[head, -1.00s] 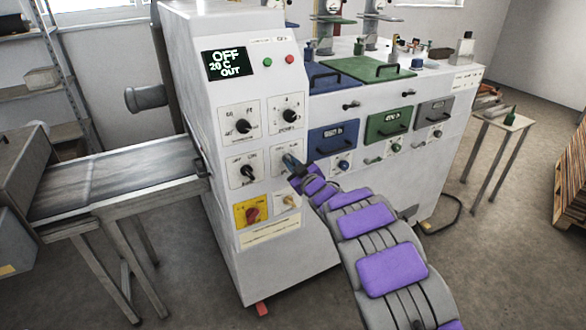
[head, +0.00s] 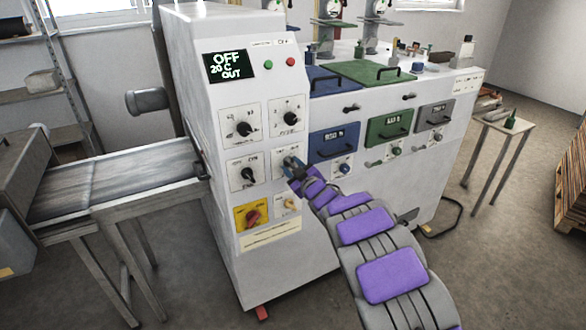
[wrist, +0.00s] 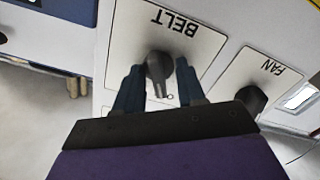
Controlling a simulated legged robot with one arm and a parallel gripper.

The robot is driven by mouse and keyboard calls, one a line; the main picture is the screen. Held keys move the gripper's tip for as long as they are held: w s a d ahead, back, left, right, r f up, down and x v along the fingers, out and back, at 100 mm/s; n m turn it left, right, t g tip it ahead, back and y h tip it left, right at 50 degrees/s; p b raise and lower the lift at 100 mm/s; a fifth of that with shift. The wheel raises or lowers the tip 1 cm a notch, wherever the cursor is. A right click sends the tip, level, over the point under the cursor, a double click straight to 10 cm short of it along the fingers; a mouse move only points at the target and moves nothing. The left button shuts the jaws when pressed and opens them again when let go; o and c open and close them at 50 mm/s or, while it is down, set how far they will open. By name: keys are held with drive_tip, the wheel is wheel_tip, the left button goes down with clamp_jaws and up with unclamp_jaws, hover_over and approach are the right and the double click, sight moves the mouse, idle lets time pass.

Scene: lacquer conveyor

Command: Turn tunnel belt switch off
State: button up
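The belt switch is a dark rotary knob (wrist: 158,68) on a white plate marked BELT, which appears upside down in the wrist view. In the head view my gripper (head: 290,164) covers most of this plate (head: 280,172) on the front of the white machine. My gripper also shows in the wrist view (wrist: 160,78), with one dark blue finger on each side of the knob. The fingers look open around it, with small gaps. The knob's pointer end extends toward the gripper base, near a small "O" mark.
A second knob (wrist: 250,98), marked FAN, sits close beside the belt plate. Two more black knobs (head: 245,129) (head: 290,118) are above, and a red knob on yellow (head: 252,217) is below. The display (head: 229,65) reads OFF, 20 C, OUT. A conveyor (head: 120,178) stands left.

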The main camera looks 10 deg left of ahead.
drive_tip(key=shift+d, duration=0.1)
drive_tip(key=p+v, duration=0.3)
drive_tip(key=v, duration=1.4)
drive_tip(key=shift+d, duration=0.1)
drive_tip(key=s+d+r+m+g+h, duration=0.1)
drive_tip(key=s+d+r+m+h, duration=0.15)
drive_tip(key=d+h, duration=0.4)
drive_tip(key=s+d+r+m+g+h, duration=0.15)
drive_tip(key=d+m+h, duration=0.25)
drive_tip(key=d, duration=0.5)
drive_tip(key=s+d+f+m+g+h, duration=0.15)
drive_tip(key=s+d+m+g, duration=0.3)
drive_tip(key=s, duration=0.85)
drive_tip(key=s+a+g, duration=0.2)
drive_tip(key=s+g, duration=0.1)
drive_tip(key=s, duration=0.7)
drive_tip(key=s+a+m+g+y, duration=0.1)
drive_tip(key=s+a+g, duration=0.1)
drive_tip(key=s, duration=0.9)
drive_tip(key=s+a+m+g+y, duration=0.1)
drive_tip(key=s+g, duration=0.3)
drive_tip(key=s, duration=0.6)
drive_tip(key=shift+s+a+r+g, duration=0.35)
drive_tip(key=shift+a+r+g, duration=0.1)
drive_tip(key=shift+a, duration=0.4)
